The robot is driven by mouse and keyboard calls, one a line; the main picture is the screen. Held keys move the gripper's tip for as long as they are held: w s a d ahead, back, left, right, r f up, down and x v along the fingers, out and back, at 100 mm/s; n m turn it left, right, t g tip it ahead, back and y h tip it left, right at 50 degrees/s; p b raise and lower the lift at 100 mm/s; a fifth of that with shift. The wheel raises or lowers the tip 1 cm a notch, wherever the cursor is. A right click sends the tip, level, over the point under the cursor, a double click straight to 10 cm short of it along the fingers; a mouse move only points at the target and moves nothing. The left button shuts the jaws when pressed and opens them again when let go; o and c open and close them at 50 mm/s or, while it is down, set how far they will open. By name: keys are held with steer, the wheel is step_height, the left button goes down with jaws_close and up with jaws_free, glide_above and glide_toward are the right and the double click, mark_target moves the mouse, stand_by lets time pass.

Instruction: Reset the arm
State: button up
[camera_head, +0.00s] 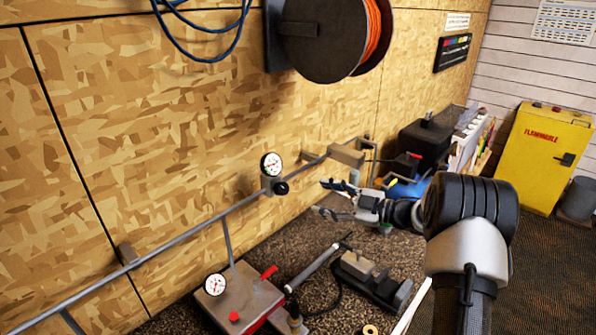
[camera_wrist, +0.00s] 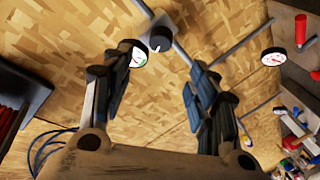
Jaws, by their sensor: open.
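My gripper (camera_head: 323,198) is open and empty in the head view, held above the bench and pointing left toward the wooden wall. My arm reaches it from the right side of the picture. In the wrist view the two fingers of my gripper (camera_wrist: 158,78) stand wide apart with only wall panel and pipe behind them. A round gauge (camera_head: 271,164) on the wall pipe is to the left of the gripper; it also shows near the left fingertip in the wrist view (camera_wrist: 138,57).
A metal pipe (camera_head: 180,237) runs along the wall. A grey box with a red lever (camera_head: 240,298) and a dark vise-like tool (camera_head: 368,277) are on the speckled bench. A hose reel (camera_head: 322,38) hangs above. A yellow cabinet (camera_head: 544,158) stands at right.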

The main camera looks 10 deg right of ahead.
steer(key=w+r+m+t+h+b, duration=0.1)
steer(key=w+r+m+t+h, duration=0.3)
steer(key=r+h, duration=0.45)
steer(key=s+d+r+m+g+h+b, duration=0.1)
steer(key=s+d+r+m+h+b, duration=0.1)
steer(key=s+r+m+h, duration=0.65)
steer(key=s+a+f+m+g+y, duration=0.1)
steer(key=s+a+f+g, duration=0.2)
steer(key=s, duration=0.9)
steer(key=s+a+f+m+g+y+b, duration=0.1)
steer(key=s+a+f, duration=0.4)
steer(key=s, duration=0.7)
steer(key=s+a+f+m+g+y, duration=0.1)
steer(key=s+a+f+m+g, duration=0.1)
steer(key=s+a+f+g, duration=0.2)
steer(key=s+f+g, duration=0.1)
steer(key=s+f, duration=0.2)
steer(key=s, duration=0.5)
steer(key=shift+s+a+f+y+b, duration=0.2)
steer(key=shift+s+f+y+b, duration=0.05)
steer(key=shift+s+y+b, duration=0.15)
